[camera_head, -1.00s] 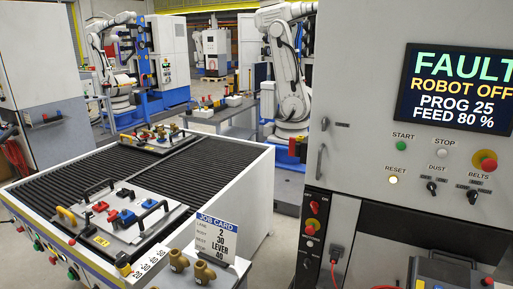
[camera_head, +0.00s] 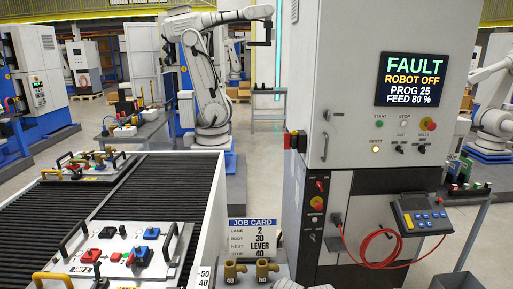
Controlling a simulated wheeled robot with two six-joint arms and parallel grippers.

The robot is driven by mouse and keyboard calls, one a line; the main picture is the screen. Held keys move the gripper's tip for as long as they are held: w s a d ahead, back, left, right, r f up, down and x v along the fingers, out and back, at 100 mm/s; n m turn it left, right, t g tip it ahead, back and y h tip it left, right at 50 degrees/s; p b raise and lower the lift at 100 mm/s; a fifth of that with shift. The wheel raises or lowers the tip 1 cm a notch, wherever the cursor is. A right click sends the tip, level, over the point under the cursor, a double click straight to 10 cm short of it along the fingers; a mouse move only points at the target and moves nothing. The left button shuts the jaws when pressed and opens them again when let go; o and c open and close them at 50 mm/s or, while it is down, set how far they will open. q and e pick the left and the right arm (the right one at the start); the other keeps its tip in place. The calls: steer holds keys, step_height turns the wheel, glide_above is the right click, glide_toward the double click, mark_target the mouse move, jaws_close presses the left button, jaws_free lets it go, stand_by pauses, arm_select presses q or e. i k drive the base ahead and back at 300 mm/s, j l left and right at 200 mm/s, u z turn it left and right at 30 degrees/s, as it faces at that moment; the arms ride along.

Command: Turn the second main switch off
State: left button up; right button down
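No switch in view is legibly marked as the second main switch. A red rotary switch on a yellow plate (camera_head: 319,186) sits on the narrow dark side panel of the grey control cabinet (camera_head: 345,90). A second, paler red knob (camera_head: 317,203) is just below it, with small dark handles under that. Their labels are too small to read, so I cannot tell their positions. The cabinet screen (camera_head: 412,79) reads FAULT, ROBOT OFF, PROG 25, FEED 80 %.
A conveyor table (camera_head: 60,212) with a fixture tray (camera_head: 165,262) stands on the left. A job card (camera_head: 252,241) and brass fittings (camera_head: 235,270) are at its corner. A teach pendant (camera_head: 420,215) with a red cable (camera_head: 362,258) is on the cabinet front. Floor shows beyond the table.

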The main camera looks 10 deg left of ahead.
mark_target(290, 140)
steer(key=k+j, duration=0.15)
steer(key=j, duration=0.2)
steer(key=k+j, duration=0.15)
steer(key=j, duration=0.15)
steer(key=l, duration=0.65)
steer(key=i+l, duration=0.2)
steer(key=l, duration=0.15)
steer(key=i+l, duration=0.2)
steer(key=l, duration=0.2)
steer(key=i+l, duration=0.2)
steer(key=l, duration=0.15)
steer(key=i+l, duration=0.2)
steer(key=l, duration=0.2)
steer(key=i+l, duration=0.2)
steer(key=i, duration=0.25)
steer(key=i+l, duration=0.2)
steer(key=i, duration=0.25)
steer(key=j+u, duration=0.05)
